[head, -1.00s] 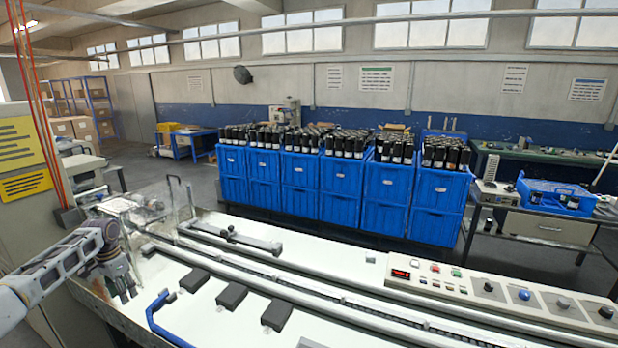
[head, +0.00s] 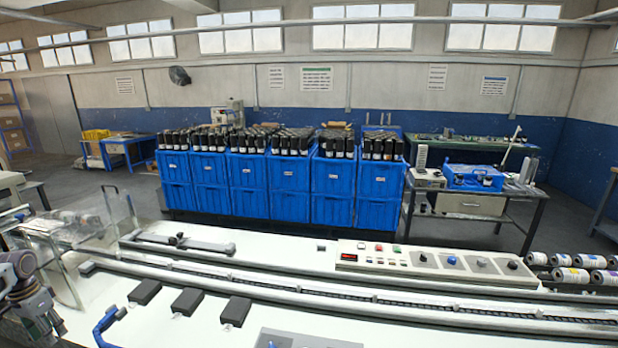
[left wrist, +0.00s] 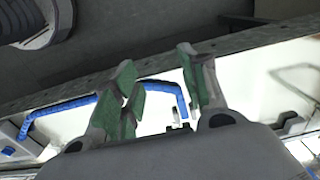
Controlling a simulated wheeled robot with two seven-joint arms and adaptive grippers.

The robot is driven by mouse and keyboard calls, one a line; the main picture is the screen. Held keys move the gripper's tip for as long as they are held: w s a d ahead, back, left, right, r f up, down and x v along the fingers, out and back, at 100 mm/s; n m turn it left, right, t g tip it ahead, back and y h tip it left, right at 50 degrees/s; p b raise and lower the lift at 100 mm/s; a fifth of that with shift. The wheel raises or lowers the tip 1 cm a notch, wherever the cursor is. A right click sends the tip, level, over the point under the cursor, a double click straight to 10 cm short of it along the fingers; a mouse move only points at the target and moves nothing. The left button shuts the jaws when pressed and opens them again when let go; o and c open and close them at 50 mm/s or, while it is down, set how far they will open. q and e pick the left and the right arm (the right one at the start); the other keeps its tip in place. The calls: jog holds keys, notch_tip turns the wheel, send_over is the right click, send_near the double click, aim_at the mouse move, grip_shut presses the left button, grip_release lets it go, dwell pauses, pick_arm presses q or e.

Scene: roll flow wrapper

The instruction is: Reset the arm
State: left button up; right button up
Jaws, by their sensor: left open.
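My left gripper (head: 42,322) is at the lower left edge of the head view, beside the left end of the white machine table (head: 210,262). In the left wrist view its green-padded fingers (left wrist: 160,92) are apart, with nothing between them. A blue bent handle (left wrist: 85,103) shows beyond the fingers in the wrist view, apart from them as far as I can tell. The same handle (head: 108,322) shows in the head view to the right of the gripper. My right gripper is not in view.
Black blocks (head: 187,301) lie along the table's front. A control panel (head: 430,262) with knobs sits at the right, near several rolls (head: 572,275). A clear guard (head: 55,265) stands at the left. Blue crates (head: 290,185) full of black-topped items stand behind the table.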

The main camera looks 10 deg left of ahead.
pick_arm(q)
jog(key=s+d+f+n+y, duration=0.1)
jog(key=s+d+f, duration=0.1)
jog(key=f, duration=0.9)
jog(key=s+d+f, duration=0.1)
jog(key=s+f, duration=0.1)
jog(key=f, duration=0.9)
jog(key=s+d+f+y, duration=0.1)
jog(key=s+d+f, duration=0.4)
jog(key=f, duration=0.5)
jog(key=s+d+f, duration=0.4)
jog(key=d+f, duration=0.2)
jog(key=f, duration=0.4)
jog(key=s+d+f+m, duration=0.1)
jog(key=s+d+f, duration=0.6)
jog(key=d, duration=0.2)
jog(key=s+d+f+m, duration=0.1)
jog(key=s+d+f, duration=0.5)
jog(key=d, duration=0.3)
jog(key=s+d+f+h, duration=0.1)
jog(key=s+d+f, duration=0.1)
jog(key=s+d, duration=0.3)
jog(key=s+d+f+t+h, duration=0.1)
jog(key=s+d, duration=0.5)
jog(key=d, duration=0.8)
jog(key=shift+d+f+m, duration=0.3)
jog(key=shift+f, duration=0.5)
